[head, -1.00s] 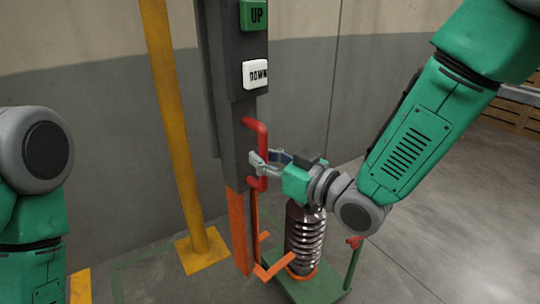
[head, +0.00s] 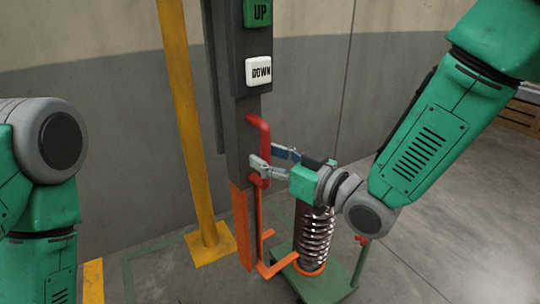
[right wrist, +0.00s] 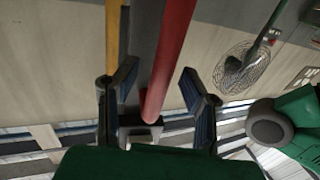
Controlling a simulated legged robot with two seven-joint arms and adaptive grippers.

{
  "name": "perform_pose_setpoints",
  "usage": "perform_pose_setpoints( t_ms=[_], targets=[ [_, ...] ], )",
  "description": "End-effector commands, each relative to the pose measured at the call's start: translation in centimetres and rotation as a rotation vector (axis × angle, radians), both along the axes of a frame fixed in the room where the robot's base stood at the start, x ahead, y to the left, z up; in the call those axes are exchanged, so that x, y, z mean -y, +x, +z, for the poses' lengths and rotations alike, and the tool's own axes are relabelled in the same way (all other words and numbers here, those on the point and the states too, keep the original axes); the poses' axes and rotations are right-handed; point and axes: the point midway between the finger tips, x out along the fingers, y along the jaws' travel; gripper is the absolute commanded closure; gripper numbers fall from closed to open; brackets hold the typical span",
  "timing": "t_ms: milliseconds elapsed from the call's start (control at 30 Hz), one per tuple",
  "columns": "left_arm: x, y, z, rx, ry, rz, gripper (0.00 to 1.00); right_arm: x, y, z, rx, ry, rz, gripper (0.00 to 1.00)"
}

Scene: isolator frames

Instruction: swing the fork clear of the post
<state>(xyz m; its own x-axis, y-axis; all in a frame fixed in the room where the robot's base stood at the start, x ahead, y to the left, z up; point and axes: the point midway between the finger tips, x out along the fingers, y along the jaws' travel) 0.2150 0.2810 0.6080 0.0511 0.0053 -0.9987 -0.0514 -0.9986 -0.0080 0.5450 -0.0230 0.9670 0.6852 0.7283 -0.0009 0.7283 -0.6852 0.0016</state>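The grey mast (head: 226,100) carries an UP button, a DOWN button and a red handle (head: 257,126). The orange fork (head: 280,265) sits low on the mast, its prongs beside the foot of the ribbed dark post (head: 315,235). I cannot tell whether they touch. My right gripper (head: 263,168) has its fingers on either side of the red handle. In the right wrist view the handle (right wrist: 170,60) passes between the spread fingers (right wrist: 160,92), with gaps on both sides. Only my left arm shows at the left; its gripper is out of view.
A yellow pole (head: 186,140) on a yellow foot stands close left of the mast. The ribbed post stands on a green wheeled base (head: 335,280) with a red-topped green lever (head: 361,255). A wall is behind. Clear floor (head: 450,240) lies at the right.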

Motion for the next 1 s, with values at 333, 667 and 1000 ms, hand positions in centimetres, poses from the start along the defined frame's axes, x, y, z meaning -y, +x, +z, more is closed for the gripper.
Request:
perform_pose_setpoints(
  t_ms=[333, 667, 1000],
  targets=[
    [0.4, 0.1, 0.2, 0.001, 0.007, 0.000, 0.60, 6.4, -4.6, -0.1, -0.005, 0.016, -0.006, 0.62],
    [0.1, 0.1, 0.0, 0.000, 0.001, 0.000, 0.60, 9.2, -7.4, -0.2, -0.002, 0.011, -0.004, 0.62],
    [0.2, 0.2, 0.0, -0.002, 0.002, 0.000, 0.60, 9.5, -7.6, -0.2, -0.001, 0.012, -0.002, 0.62]
  ],
)
